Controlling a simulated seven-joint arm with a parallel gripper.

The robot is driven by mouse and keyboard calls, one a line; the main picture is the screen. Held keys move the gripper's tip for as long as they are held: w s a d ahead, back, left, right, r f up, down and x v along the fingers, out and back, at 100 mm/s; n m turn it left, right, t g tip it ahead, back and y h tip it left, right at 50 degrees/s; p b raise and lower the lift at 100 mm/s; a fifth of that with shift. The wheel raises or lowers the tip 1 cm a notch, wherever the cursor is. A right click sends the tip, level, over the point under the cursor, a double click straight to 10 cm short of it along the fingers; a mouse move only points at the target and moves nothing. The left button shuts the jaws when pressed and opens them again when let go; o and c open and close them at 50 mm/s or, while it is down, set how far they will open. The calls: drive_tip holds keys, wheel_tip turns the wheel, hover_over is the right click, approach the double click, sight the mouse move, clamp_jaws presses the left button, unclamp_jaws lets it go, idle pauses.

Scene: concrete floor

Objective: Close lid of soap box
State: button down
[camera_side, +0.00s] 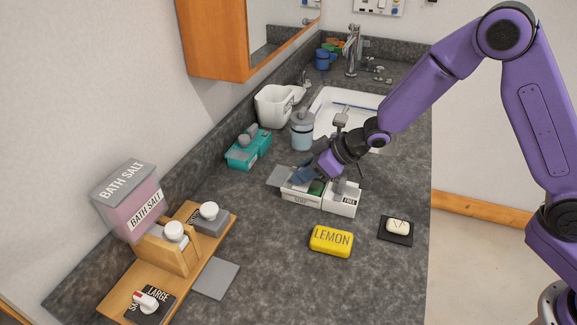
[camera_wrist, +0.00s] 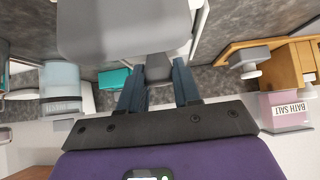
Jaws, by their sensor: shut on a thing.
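The soap box (camera_side: 302,199) is a white box left of a similar white box marked FREE (camera_side: 341,208). Its grey lid (camera_side: 280,177) is off to the left and tilted, leaving part of the box open with something green (camera_side: 317,188) inside. My gripper (camera_side: 301,176) is above the soap box at the lid. In the wrist view, my gripper (camera_wrist: 158,88) is shut on the lid's grey knob (camera_wrist: 158,68), with the broad grey lid (camera_wrist: 120,28) beyond the fingers. The fingers hide part of the box in the side view.
A yellow LEMON box (camera_side: 331,240) and a soap on a dark tray (camera_side: 396,239) lie nearer the front. A teal box (camera_side: 248,150), a blue-grey dispenser (camera_side: 302,132) and the sink (camera_side: 345,110) are behind. A wooden stand (camera_side: 190,262) is at left. Counter around the LEMON box is clear.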

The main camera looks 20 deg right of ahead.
sight(321, 187)
drive_tip(key=shift+s+d, duration=1.4)
drive_tip(key=shift+s, duration=0.05)
drive_tip(key=c, duration=0.8)
unclamp_jaws()
drive_tip(key=shift+v, duration=8.7)
